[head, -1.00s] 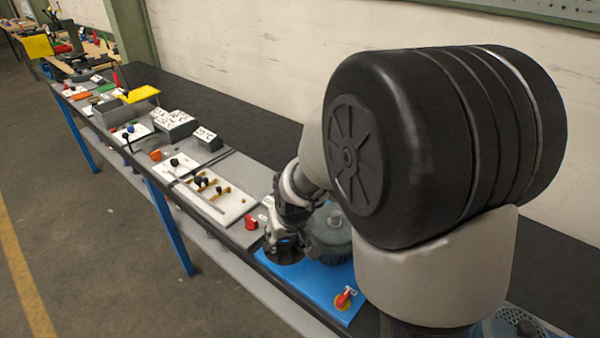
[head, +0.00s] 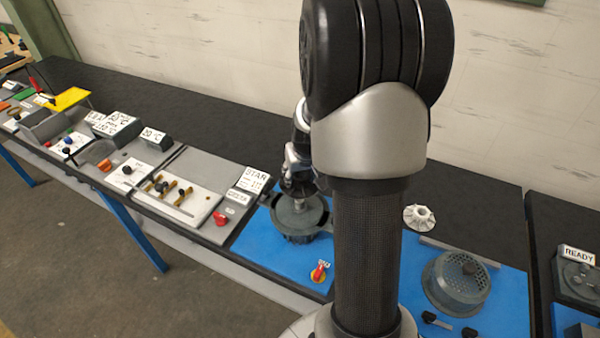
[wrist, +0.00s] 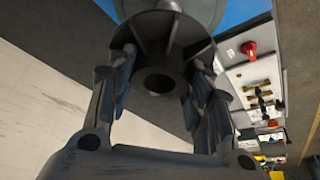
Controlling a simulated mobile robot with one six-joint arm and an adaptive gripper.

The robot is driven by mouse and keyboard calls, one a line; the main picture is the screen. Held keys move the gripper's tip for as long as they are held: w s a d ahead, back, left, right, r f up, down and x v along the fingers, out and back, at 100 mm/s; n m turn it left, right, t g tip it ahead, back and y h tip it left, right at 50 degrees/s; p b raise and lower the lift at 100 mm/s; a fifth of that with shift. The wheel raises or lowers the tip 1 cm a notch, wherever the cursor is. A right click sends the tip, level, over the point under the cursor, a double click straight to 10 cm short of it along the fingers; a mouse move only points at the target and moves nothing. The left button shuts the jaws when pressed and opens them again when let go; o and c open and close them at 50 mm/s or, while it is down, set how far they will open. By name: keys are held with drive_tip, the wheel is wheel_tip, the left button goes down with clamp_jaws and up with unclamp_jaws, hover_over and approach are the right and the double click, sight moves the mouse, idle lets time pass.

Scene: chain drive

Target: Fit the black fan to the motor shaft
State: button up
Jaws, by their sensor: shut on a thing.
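In the wrist view the black fan (wrist: 160,68) sits between the fingers of my gripper (wrist: 162,85), which is shut on it. The open bore of its hub faces the camera. The round motor (head: 303,227) stands on a blue plate below my gripper (head: 298,187) in the head view, its shaft (head: 299,204) pointing up. The motor (wrist: 208,10) and its shaft (wrist: 170,5) also show at the top of the wrist view, apart from the fan's bore. In the head view the fan is hard to make out.
A white fan (head: 419,217) and a grey perforated cover (head: 457,283) lie right of my arm. A red-and-yellow switch (head: 319,271) is in front of the motor. A white tray (head: 205,203) with fittings lies left. The back of the bench is clear.

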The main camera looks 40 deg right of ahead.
drive_tip(key=b, duration=0.6)
hover_over(300, 199)
wheel_tip(300, 199, down, 6)
drive_tip(key=shift+s+r, duration=0.1)
drive_tip(key=shift+a+f+b, duration=0.1)
drive_tip(key=shift+f+b, duration=0.1)
drive_tip(key=shift+b, duration=0.25)
idle(1.9)
drive_tip(key=shift+f+b, duration=0.3)
drive_tip(key=shift+f, duration=0.05)
drive_tip(key=shift+f+b, duration=1.7)
drive_tip(key=shift+f, duration=0.15)
drive_tip(key=o, duration=1.2)
drive_tip(key=shift+o, duration=0.2)
drive_tip(key=v, duration=1.2)
drive_tip(key=shift+s+a, duration=0.1)
drive_tip(key=shift+a, duration=0.05)
